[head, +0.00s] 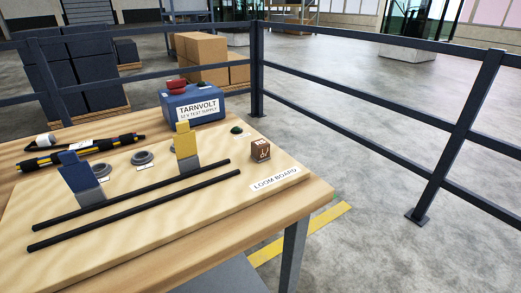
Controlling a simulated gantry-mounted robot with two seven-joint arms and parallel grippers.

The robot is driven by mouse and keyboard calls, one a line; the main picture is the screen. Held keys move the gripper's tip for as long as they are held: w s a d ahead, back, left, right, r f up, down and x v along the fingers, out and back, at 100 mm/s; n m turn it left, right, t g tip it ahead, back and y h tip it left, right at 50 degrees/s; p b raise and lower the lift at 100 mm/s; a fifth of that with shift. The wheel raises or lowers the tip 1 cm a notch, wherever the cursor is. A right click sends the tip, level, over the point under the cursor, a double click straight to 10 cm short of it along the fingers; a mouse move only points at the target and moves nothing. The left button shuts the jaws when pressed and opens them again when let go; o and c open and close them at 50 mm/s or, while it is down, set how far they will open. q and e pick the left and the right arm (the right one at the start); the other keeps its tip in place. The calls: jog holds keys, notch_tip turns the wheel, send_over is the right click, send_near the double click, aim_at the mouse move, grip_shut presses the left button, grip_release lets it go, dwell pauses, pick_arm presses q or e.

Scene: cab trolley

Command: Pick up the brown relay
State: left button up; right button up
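The brown relay (260,150) is a small brown cube with pale markings on its front face. It sits upright on the light wooden loom board (225,195), near the board's right corner and just behind the "LOOM BOARD" label (274,179). Nothing covers it. Neither of my grippers shows in the head view.
Two black rods (140,203) lie across the board. A blue upright (77,172) and a yellow upright (186,142) stand there. A green knob (236,130) is near the relay. The blue Tarnvolt box (195,104) stands behind. A railing (370,110) runs beyond the table.

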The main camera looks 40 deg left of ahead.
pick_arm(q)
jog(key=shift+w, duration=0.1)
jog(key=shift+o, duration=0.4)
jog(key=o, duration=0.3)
